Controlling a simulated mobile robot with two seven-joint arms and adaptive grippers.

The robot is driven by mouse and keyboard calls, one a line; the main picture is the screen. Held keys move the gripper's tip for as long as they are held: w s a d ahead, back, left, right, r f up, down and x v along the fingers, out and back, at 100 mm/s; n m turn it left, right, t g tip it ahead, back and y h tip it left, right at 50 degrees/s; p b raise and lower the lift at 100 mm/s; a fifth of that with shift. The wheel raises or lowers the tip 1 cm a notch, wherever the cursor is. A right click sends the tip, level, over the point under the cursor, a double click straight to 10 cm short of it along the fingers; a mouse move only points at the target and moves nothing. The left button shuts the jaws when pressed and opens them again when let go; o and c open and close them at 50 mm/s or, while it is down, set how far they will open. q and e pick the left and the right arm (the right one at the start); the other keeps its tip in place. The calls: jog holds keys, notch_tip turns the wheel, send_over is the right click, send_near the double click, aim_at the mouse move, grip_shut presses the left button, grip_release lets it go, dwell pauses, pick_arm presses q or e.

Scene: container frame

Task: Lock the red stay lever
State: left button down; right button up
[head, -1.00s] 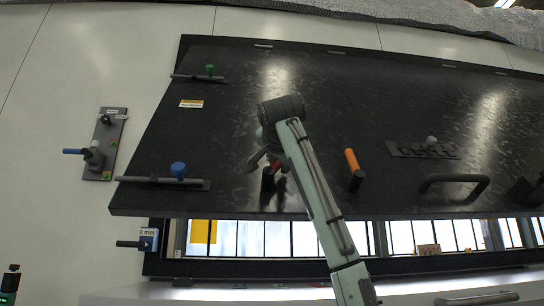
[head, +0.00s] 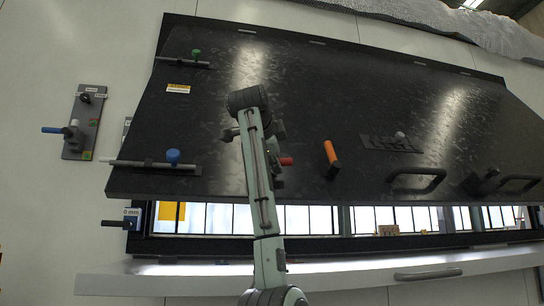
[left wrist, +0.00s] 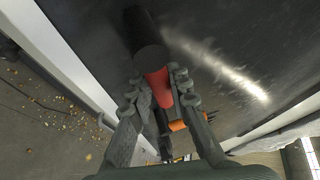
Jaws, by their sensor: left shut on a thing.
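The red stay lever (head: 286,161) shows as a short red piece on the lower middle of the black panel (head: 300,100), partly hidden by my left arm. My left gripper (head: 273,155) is there, mostly hidden behind its own wrist. In the left wrist view the red lever (left wrist: 159,86) lies between the two fingers of my left gripper (left wrist: 160,97), which is shut on it. A thick black cylinder (left wrist: 147,38) is in line with the red part. My right gripper is not in view.
An orange handle (head: 330,158) is just right of the lever. A black pull handle (head: 417,180) is farther right. A blue-knobbed bolt (head: 173,157) and a green-knobbed bolt (head: 195,54) are at left. A lit opening lies below the panel.

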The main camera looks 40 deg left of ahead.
pick_arm(q)
jog(key=shift+f+m, duration=0.25)
jog(key=shift+m, duration=0.35)
jog(key=shift+s+h, duration=0.1)
jog(key=shift+h, duration=0.2)
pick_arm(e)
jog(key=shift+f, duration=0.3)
pick_arm(q)
jog(key=shift+d+f, duration=0.1)
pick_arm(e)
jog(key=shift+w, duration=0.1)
pick_arm(q)
jog(key=c, duration=1.4)
grip_release()
jog(key=shift+s, duration=0.1)
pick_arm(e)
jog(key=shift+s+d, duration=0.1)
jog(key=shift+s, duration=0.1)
pick_arm(q)
jog(key=shift+r+v, duration=0.2)
jog(key=shift+v, duration=5.7)
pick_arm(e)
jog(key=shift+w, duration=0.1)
pick_arm(q)
jog(key=shift+d, duration=0.1)
